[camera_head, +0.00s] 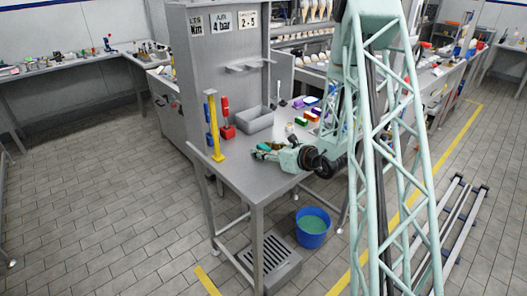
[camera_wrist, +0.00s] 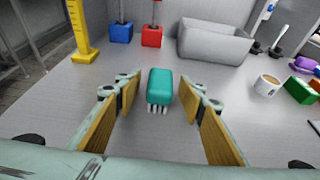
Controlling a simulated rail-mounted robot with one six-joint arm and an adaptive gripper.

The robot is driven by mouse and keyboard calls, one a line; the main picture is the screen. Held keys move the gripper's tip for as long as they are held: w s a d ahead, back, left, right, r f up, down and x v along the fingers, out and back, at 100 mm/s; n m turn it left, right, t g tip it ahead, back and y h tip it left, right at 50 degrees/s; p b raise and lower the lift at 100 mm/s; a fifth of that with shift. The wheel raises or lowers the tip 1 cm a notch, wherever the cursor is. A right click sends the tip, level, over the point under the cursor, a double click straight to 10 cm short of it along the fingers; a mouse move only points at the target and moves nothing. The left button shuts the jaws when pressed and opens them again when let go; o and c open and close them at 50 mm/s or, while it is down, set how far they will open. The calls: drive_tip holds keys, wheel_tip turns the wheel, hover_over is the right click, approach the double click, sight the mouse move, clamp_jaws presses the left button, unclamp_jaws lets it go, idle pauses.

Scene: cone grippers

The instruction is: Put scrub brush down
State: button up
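The scrub brush (camera_wrist: 160,86) has a teal block body and pale bristles at its near end in the wrist view. It appears to rest on the grey metal table (camera_wrist: 65,105). My gripper (camera_wrist: 160,95) is open around it, with one tan-padded finger on each side. A gap shows between the brush and each finger, so neither touches it. In the head view my gripper (camera_head: 266,151) is low over the table's front part, and the brush there is small and hard to make out.
A yellow upright stand (camera_wrist: 80,32), a blue block holder (camera_wrist: 121,33) and a red one (camera_wrist: 152,36) stand behind to the left. A grey bin (camera_wrist: 215,45) is behind the brush. A white cup (camera_wrist: 267,84) and green box (camera_wrist: 300,91) are right. A blue bucket (camera_head: 313,228) stands on the floor.

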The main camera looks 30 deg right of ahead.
sight(263, 146)
idle(0.3)
drive_tip(key=c, duration=1)
drive_tip(key=shift+r, duration=0.15)
drive_tip(key=shift+r+p, duration=0.5)
drive_tip(key=shift+r, duration=1.05)
drive_tip(key=s+d, duration=0.2)
drive_tip(key=s, duration=0.2)
drive_tip(key=s+d+r+p, duration=0.1)
drive_tip(key=s+d, duration=0.2)
drive_tip(key=s, duration=0.2)
drive_tip(key=s+d, duration=0.2)
drive_tip(key=s, duration=0.3)
drive_tip(key=shift+s+d+r+p, duration=0.1)
drive_tip(key=shift+d+r+p, duration=0.1)
drive_tip(key=shift+r+p, duration=0.1)
